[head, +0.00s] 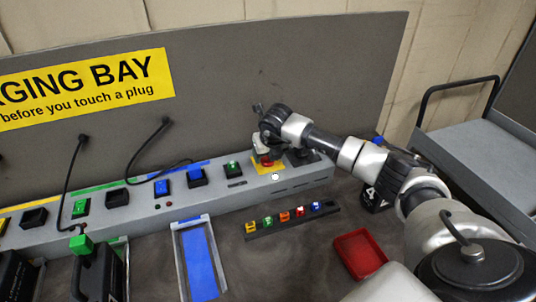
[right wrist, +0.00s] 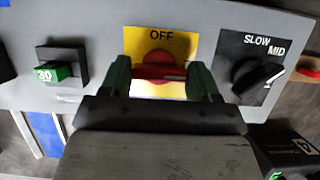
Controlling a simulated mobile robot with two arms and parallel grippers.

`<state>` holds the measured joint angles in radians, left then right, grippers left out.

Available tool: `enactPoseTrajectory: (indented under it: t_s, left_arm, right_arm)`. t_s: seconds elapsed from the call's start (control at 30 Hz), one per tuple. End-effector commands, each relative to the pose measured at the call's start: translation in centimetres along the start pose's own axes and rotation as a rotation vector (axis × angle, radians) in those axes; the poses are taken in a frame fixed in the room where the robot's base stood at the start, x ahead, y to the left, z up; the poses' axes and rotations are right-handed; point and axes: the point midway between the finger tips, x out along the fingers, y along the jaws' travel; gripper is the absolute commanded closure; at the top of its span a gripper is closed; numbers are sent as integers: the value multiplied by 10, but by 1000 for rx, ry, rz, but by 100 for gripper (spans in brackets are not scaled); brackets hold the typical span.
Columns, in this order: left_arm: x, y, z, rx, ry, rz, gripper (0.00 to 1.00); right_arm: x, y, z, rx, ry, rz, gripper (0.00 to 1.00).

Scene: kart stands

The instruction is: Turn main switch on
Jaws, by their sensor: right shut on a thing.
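The main switch is a red rotary knob (right wrist: 160,72) on a yellow plate (head: 279,168) marked OFF at its top in the right wrist view. It sits near the right end of the long grey charging console (head: 225,196). My right gripper (right wrist: 160,78) has its two green-padded fingers on either side of the red knob and is shut on it. In the head view the right gripper (head: 264,152) reaches down onto the switch and partly hides it. The knob's exact angle is hard to tell. My left gripper is not in view.
A black SLOW/MID dial (right wrist: 258,76) is just right of the switch, and a green-plug socket (right wrist: 55,72) is to its left. A strip of coloured pieces (head: 290,219), a red tray (head: 361,254) and a blue-lined channel (head: 199,262) lie in front. A grey cart (head: 485,160) stands right.

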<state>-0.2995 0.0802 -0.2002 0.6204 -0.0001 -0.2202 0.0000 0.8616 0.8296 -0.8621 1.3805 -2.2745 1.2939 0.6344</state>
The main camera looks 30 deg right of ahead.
Motion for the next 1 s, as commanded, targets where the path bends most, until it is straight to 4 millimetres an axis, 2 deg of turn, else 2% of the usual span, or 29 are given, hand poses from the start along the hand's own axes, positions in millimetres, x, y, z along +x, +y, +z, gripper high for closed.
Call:
enactPoseTrajectory:
  t_s: [0.5,0.53,0.67,1.0]
  left_arm:
    - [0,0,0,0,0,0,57]
    - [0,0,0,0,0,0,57]
    - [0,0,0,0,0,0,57]
    - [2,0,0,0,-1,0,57]
  right_arm:
    - [-1,0,1,19,-2,-6,62]
    - [-1,0,1,19,-2,-6,34]
    - [-1,0,1,18,-1,-6,14]
    - [-4,0,1,16,-1,-5,13]
